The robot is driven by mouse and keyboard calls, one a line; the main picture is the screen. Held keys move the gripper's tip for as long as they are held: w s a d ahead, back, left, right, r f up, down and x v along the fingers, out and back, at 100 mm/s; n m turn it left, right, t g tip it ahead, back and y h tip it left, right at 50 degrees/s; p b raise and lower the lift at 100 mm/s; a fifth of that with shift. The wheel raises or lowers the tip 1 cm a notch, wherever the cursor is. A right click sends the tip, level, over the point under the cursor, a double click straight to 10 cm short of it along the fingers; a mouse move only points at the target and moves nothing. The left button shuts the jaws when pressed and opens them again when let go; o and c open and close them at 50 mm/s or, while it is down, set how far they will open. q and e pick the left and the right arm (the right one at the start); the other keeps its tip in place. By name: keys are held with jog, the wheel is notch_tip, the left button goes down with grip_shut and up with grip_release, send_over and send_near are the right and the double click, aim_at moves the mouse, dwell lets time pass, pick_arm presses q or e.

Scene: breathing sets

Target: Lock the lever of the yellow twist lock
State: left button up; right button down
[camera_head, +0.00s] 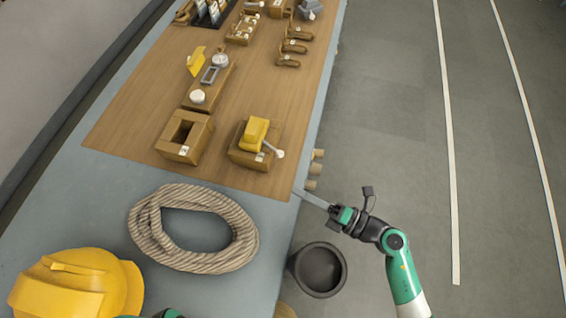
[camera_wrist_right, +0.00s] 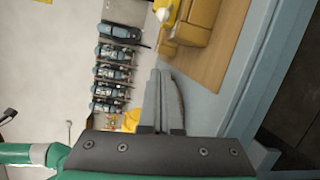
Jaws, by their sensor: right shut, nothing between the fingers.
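The yellow twist lock (camera_head: 255,131) sits on a wooden block (camera_head: 243,155) near the right edge of the wooden board. Its lever, with a pale round knob (camera_head: 280,153), sticks out to the lower right. In the right wrist view the wooden block (camera_wrist_right: 196,22) shows at the top, with the pale knob (camera_wrist_right: 162,14) beside it. My right gripper (camera_head: 299,192) is shut and empty at the table's right edge, below and right of the lock and apart from it. Its closed fingers (camera_wrist_right: 159,88) also show in the right wrist view. My left gripper is out of view.
A coiled rope (camera_head: 243,232) and a yellow hard hat (camera_head: 95,285) lie on the near table. A wooden block with a square opening (camera_head: 184,140) stands left of the lock. A dark bucket (camera_head: 318,270) stands beside the table. Open floor lies to the right.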

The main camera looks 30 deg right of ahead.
jog(key=shift+w, duration=0.1)
jog(key=b+x, duration=0.1)
jog(key=x, duration=0.8)
jog(key=shift+w+a+r, duration=0.1)
jog(key=shift+w, duration=0.2)
jog(key=d, duration=0.3)
jog(key=shift+w+d+r+b, duration=0.1)
jog(key=shift+w+r+b, duration=0.15)
jog(key=shift+w+b, duration=0.15)
jog(key=shift+d+r, duration=0.15)
jog(key=shift+d, duration=0.15)
